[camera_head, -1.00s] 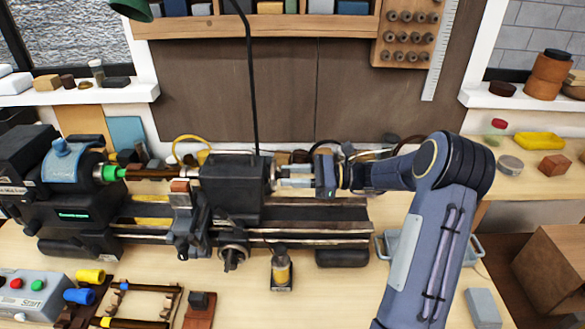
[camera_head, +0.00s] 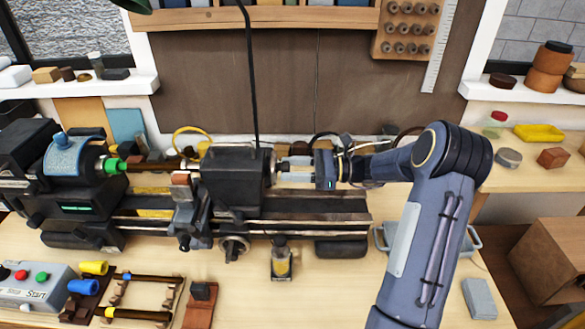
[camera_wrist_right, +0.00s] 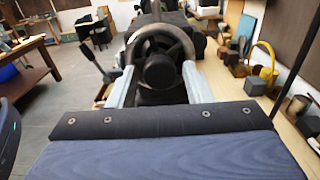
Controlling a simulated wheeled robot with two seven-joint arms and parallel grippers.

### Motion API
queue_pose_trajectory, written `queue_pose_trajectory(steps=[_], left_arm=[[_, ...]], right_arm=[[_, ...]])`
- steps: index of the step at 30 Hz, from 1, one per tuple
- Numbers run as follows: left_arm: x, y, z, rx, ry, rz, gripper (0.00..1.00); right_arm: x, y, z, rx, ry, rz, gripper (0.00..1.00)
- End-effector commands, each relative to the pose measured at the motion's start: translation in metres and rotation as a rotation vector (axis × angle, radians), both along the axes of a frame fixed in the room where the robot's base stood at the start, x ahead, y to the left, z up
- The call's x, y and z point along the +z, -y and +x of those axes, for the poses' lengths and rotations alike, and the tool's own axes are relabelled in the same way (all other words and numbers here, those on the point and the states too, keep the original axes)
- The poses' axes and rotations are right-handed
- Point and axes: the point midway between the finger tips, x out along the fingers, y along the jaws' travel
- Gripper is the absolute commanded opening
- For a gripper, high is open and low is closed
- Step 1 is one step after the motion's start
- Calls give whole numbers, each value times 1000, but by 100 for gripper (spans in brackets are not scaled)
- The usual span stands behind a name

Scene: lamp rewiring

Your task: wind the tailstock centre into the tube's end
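The lathe holds a dark brown tube (camera_head: 150,165) level, its left end in the green-nosed chuck (camera_head: 112,165). The black tailstock (camera_head: 232,180) stands right of the tube. Its bright metal centre (camera_head: 191,165) is in line with the tube's right end and very close; I cannot tell how far it is inside. My right gripper (camera_head: 285,170) reaches from the right to the tailstock handwheel. In the right wrist view, its two pale fingers lie on opposite sides of the handwheel (camera_wrist_right: 160,58) and appear closed on its rim. My left gripper is not in view.
A carriage (camera_head: 188,215) sits on the rails below the tube. A small bottle (camera_head: 281,260) stands in front of the bed. A control box (camera_head: 35,285) and a wooden frame (camera_head: 150,280) lie at front left. A thin lamp stem (camera_head: 250,80) rises behind the tailstock.

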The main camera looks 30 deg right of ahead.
Motion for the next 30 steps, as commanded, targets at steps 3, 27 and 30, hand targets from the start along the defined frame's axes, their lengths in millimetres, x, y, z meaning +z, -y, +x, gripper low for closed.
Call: queue_pose_trajectory(steps=[3, 27, 30], left_arm=[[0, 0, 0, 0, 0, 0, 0], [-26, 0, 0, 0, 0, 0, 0], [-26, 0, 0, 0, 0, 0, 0]], right_arm=[[0, 0, 0, 0, 1, 0, 52], [-1, 65, -39, -1, 2, 1, 52], [0, 67, -41, 0, 1, 1, 52]])
